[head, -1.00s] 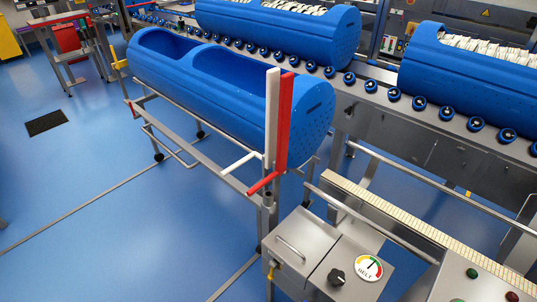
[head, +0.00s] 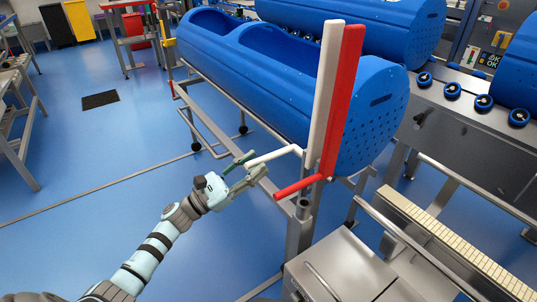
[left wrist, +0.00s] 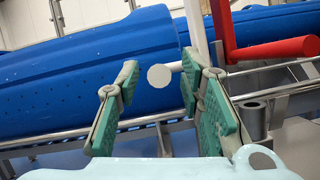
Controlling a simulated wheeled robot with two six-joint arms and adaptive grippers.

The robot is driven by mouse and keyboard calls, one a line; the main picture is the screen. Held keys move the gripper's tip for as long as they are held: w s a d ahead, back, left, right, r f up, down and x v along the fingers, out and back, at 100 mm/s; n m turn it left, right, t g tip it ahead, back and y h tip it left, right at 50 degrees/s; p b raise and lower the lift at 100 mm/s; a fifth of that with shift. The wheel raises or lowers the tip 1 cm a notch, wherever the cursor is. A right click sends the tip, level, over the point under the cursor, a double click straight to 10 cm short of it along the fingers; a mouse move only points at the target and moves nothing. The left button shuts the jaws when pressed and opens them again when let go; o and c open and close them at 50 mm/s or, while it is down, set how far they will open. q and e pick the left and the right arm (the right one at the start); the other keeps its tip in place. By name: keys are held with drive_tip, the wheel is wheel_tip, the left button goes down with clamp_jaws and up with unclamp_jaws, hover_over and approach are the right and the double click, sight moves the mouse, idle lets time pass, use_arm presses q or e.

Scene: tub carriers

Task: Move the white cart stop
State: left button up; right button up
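The white cart stop (head: 325,85) is a tall white bar with a white handle (head: 275,156) sticking out to the left at its lower end. It stands upright beside a red stop (head: 344,95) with a red handle, at the near end of a blue tub (head: 375,125). My left gripper (head: 246,168) is open and empty at the free end of the white handle. In the left wrist view the round white handle end (left wrist: 159,77) shows between the spread green fingers (left wrist: 158,95); contact is not visible. My right gripper is out of view.
The tub lies on a metal cart frame (head: 218,143). To the right are a roller conveyor with more blue tubs (head: 385,25) and a metal control box (head: 340,268). The red handle (head: 300,187) is close to the right of my gripper.

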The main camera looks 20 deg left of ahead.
sight(264, 157)
use_arm(q)
drive_tip(key=x, duration=0.5)
drive_tip(key=shift+w, duration=0.1)
clamp_jaws()
